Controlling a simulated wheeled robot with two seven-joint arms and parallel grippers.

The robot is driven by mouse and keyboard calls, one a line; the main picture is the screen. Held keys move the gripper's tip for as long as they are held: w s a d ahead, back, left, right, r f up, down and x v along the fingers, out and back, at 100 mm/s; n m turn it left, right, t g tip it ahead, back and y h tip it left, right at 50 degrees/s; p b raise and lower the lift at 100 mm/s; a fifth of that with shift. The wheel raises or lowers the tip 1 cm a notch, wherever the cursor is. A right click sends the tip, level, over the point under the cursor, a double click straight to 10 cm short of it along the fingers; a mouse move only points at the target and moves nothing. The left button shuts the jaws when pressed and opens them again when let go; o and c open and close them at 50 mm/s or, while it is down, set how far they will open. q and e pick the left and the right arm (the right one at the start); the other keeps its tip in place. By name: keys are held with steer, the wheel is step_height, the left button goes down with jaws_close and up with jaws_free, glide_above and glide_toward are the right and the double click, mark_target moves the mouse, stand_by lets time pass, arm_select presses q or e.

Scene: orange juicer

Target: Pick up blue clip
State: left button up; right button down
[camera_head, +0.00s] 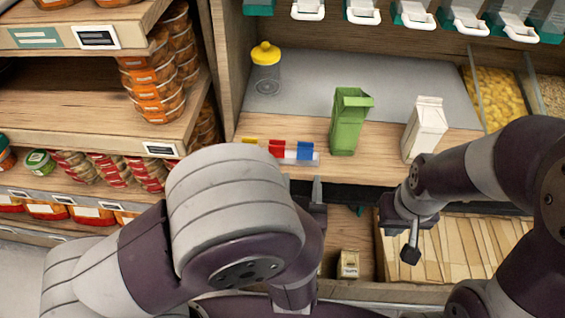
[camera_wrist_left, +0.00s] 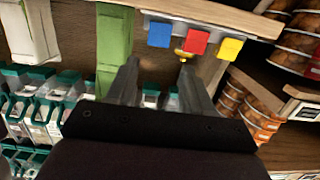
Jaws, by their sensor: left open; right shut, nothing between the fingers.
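The blue clip (camera_head: 305,150) sits at the right end of a short row on the front edge of the wooden shelf, beside a red clip (camera_head: 276,148) and a yellow clip (camera_head: 250,141). In the left wrist view the blue clip (camera_wrist_left: 159,35) is left of the red clip (camera_wrist_left: 195,42) and the yellow clip (camera_wrist_left: 230,48). My left gripper (camera_head: 302,184) is open and empty, in front of and below the row. In the wrist view the fingertips (camera_wrist_left: 159,64) stand just short of the blue clip, apart from it. My right gripper (camera_head: 411,252) is shut and empty, lower right.
A green carton (camera_head: 346,125) and a white carton (camera_head: 425,130) stand on the shelf right of the clips. A yellow-lidded clear container (camera_head: 266,68) stands behind. Stacked cans (camera_head: 155,80) fill the left shelves. A small box (camera_head: 348,264) sits below the shelf.

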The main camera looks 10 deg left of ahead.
mark_target(305, 150)
arm_select(q)
steer(key=w, duration=0.4)
steer(key=w+f+b, duration=0.1)
steer(key=w, duration=0.2)
steer(key=w+b, duration=0.1)
steer(key=w, duration=0.3)
steer(key=shift+w+d+f, duration=0.15)
steer(key=shift+w+f, duration=0.15)
steer(key=shift+w, duration=0.05)
steer(key=c, duration=0.7)
